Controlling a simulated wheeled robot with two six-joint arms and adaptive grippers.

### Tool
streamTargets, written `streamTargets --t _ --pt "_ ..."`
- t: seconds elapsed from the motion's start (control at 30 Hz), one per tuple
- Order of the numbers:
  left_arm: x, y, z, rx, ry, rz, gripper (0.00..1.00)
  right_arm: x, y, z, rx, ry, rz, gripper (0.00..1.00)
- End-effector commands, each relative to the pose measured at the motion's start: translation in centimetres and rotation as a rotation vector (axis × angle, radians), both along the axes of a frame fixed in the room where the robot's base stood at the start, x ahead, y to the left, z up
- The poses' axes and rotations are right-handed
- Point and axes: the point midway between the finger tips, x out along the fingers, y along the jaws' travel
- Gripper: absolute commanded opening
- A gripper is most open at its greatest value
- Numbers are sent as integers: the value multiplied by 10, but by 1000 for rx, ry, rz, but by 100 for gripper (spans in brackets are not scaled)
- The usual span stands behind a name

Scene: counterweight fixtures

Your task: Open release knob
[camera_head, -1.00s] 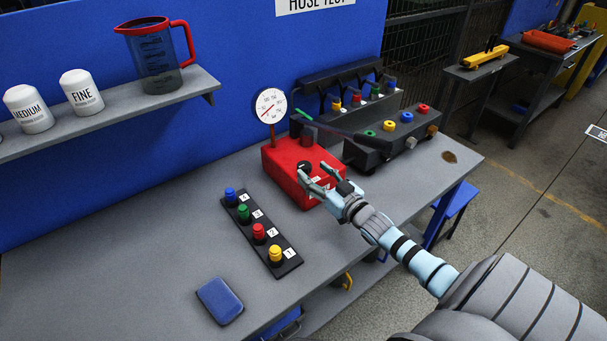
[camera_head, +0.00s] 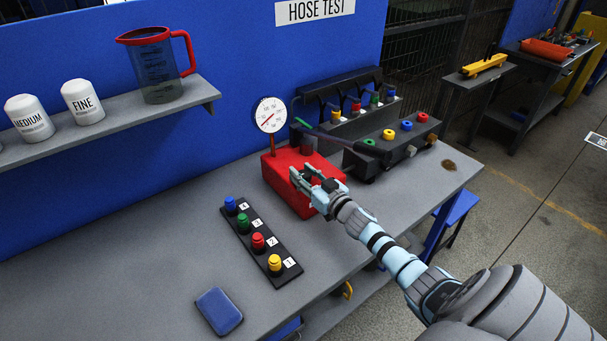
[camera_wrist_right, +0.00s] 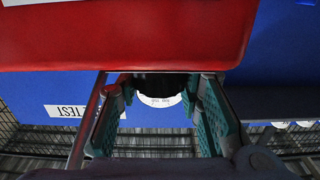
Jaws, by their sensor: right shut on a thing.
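The red pump box (camera_head: 282,174) stands on the grey bench, with a round white dial gauge (camera_head: 270,115) above its back left. My right gripper (camera_head: 303,177) is at the front of the box. In the right wrist view the red box (camera_wrist_right: 130,35) fills the top, and a dark release knob (camera_wrist_right: 160,84) sits between the two teal finger pads. The right gripper is shut on this knob. In the head view the fingers cover the knob, so its turn angle cannot be told. My left gripper is not in view.
A black strip with coloured plugs (camera_head: 262,240) lies left of the box. A black manifold with coloured rings (camera_head: 390,148) stands to the right. A blue pad (camera_head: 219,311) lies at the front.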

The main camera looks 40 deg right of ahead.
Motion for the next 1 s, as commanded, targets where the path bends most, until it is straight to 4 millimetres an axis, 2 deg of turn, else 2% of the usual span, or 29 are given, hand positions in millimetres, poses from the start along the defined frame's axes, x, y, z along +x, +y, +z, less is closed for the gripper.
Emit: streamTargets --t 0.27,0.57,0.67,0.77,1.0 --pt "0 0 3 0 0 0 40 0 -1 1 -3 1 27 5" --pt "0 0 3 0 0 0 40 0 -2 -1 -3 2 181 5" --pt "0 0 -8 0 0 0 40 0 -2 -4 -4 1 261 5" --pt "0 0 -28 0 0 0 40 0 -3 -7 -4 -1 348 5" --pt "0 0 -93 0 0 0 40 1 -3 -12 -5 -4 548 5"
